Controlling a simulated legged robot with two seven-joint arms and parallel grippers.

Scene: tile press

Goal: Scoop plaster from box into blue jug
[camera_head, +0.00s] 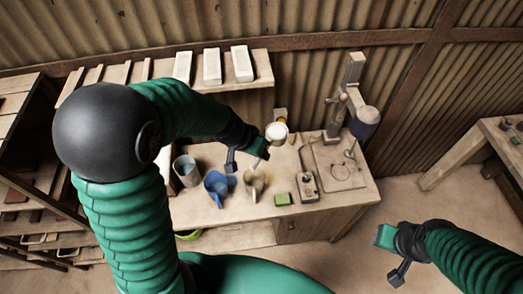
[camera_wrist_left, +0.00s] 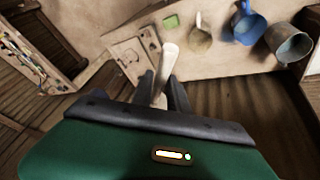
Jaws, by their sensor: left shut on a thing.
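My left gripper (camera_head: 246,150) is shut on a pale scoop, whose light handle (camera_wrist_left: 160,84) stands between the dark fingers in the left wrist view. The gripper is above the workbench, behind the jugs in the head view. A white, round form with a yellowish patch (camera_head: 276,132) shows just past the gripper; I cannot tell whether it is the scoop's bowl or a separate pot. The blue jug (camera_head: 216,188) stands upright on the bench, also seen in the left wrist view (camera_wrist_left: 249,28). No plaster box is clearly recognisable. My right gripper (camera_head: 392,256) is away from the bench, its opening unclear.
A grey bucket (camera_head: 186,170) stands left of the blue jug, a beige jug (camera_head: 254,186) right of it. A green block (camera_head: 283,199), a small device (camera_head: 308,187) and a press (camera_head: 350,100) are farther right. A shelf (camera_head: 262,72) holds white blocks.

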